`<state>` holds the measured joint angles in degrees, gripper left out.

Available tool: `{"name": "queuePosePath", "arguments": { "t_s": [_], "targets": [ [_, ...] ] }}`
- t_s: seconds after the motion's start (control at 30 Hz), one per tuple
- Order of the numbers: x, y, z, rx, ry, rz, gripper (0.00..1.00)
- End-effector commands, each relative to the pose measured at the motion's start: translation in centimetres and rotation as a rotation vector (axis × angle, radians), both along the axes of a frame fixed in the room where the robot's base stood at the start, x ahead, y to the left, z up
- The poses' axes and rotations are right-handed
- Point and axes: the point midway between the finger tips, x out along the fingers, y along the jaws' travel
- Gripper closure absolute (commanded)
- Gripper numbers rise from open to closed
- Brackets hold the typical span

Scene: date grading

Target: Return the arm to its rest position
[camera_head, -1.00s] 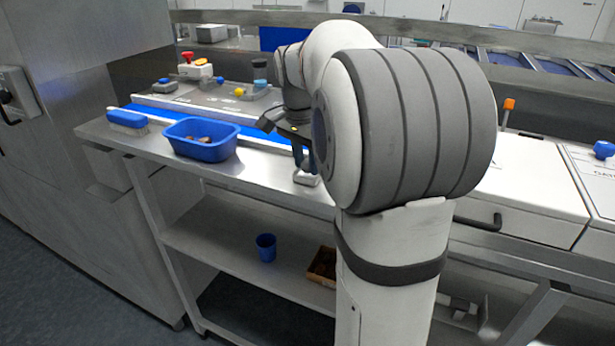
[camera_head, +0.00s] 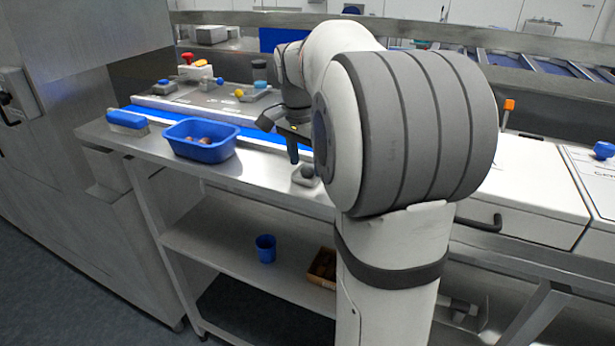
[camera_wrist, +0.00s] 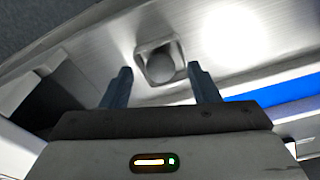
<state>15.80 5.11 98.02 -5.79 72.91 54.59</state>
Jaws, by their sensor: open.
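My gripper (camera_head: 292,150) is above the steel bench (camera_head: 255,165), partly hidden behind my own arm in the head view. In the wrist view my gripper (camera_wrist: 160,88) has its two fingers spread wide apart with nothing between them. Beyond the fingertips a small grey holder (camera_wrist: 160,60) with a dark round top stands on the bench. The same holder shows in the head view (camera_head: 304,176), just below and right of the fingers. The fingers look clear of it.
A blue tub (camera_head: 212,153) holding several brown dates and a blue brush (camera_head: 127,119) stand on the bench to the left. A blue conveyor belt (camera_head: 255,135) runs behind. A blue cup (camera_head: 265,248) and a brown box (camera_head: 322,266) sit on the lower shelf.

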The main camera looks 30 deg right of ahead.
Motion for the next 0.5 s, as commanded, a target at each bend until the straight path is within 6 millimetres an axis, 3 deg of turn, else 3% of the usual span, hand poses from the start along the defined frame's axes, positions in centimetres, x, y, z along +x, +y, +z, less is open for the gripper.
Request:
{"name": "queuePosePath", "arguments": {
  "t_s": [0.3,0.5],
  "targets": [
    [-0.2,0.6,5.2,-0.001,-0.006,0.001,0.45],
    [-0.3,0.8,7.0,-0.001,-0.003,0.0,0.45]
  ]
}}
